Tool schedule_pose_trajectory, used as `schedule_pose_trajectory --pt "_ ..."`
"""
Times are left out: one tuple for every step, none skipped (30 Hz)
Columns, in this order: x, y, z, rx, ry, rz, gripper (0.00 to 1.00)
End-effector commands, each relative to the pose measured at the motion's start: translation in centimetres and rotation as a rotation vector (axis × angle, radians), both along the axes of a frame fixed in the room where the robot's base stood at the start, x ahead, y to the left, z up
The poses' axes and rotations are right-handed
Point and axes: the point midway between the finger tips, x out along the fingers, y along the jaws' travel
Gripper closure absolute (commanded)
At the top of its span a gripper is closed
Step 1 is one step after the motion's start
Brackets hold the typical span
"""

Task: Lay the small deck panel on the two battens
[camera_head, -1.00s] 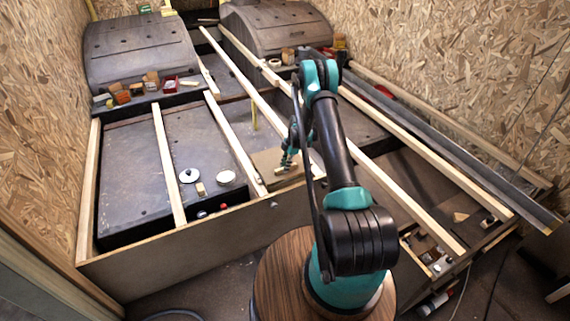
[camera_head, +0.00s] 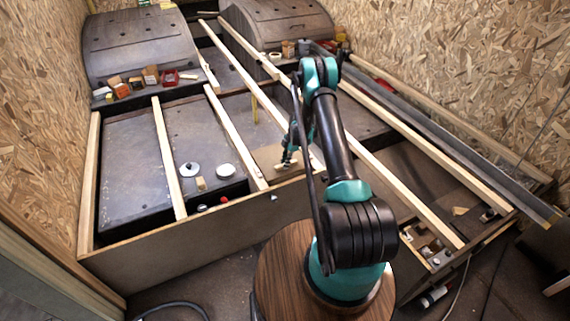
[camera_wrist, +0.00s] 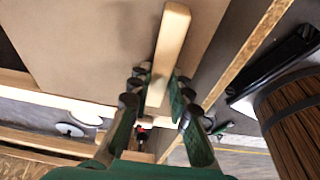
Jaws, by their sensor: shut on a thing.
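The small deck panel is a flat tan-brown board; it shows in the head view (camera_head: 265,155) and fills the upper left of the wrist view (camera_wrist: 85,40). A pale wooden strip (camera_wrist: 168,50) stands along its face. My gripper (camera_wrist: 155,105) is shut on this strip, one finger on each side; in the head view my gripper (camera_head: 288,158) is at the panel's right part. The panel is between a left batten (camera_head: 235,135) and a longer right batten (camera_head: 262,100), near the front board. I cannot tell whether it touches either batten; my arm hides part of it.
Two dark wheel arches (camera_head: 140,45) (camera_head: 275,25) stand at the back. Small boxes (camera_head: 150,75) lie by the left one. White discs (camera_head: 190,169) lie left of the panel. A front board (camera_head: 190,235) edges the frame. More battens (camera_head: 430,145) run along the right.

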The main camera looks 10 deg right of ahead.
Motion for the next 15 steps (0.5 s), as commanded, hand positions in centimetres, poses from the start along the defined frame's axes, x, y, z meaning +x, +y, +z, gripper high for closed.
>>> schedule_pose_trajectory --pt "0.02 0.03 0.05 0.0 0.0 0.0 1.0" --pt "0.02 0.03 0.05 0.0 0.0 0.0 1.0" --pt "0.02 0.03 0.05 0.0 0.0 0.0 1.0" --pt "0.02 0.03 0.05 0.0 0.0 0.0 1.0" --pt "0.02 0.03 0.05 0.0 0.0 0.0 0.79" --pt "0.02 0.03 0.05 0.0 0.0 0.0 0.74" --pt "0.02 0.03 0.05 0.0 0.0 0.0 0.71" --pt "0.02 0.03 0.05 0.0 0.0 0.0 0.67" --pt "0.01 0.03 0.04 0.0 0.0 0.0 0.62" --pt "0.02 0.02 0.03 0.0 0.0 0.0 0.58" --pt "0.02 0.02 0.03 0.0 0.0 0.0 0.57" --pt "0.02 0.02 0.03 0.0 0.0 0.0 0.57" --pt "0.02 0.02 0.03 0.0 0.0 0.0 0.57" --pt "0.01 0.02 0.02 0.0 0.0 0.0 0.57" --pt "0.01 0.02 0.02 0.0 0.0 0.0 0.57"
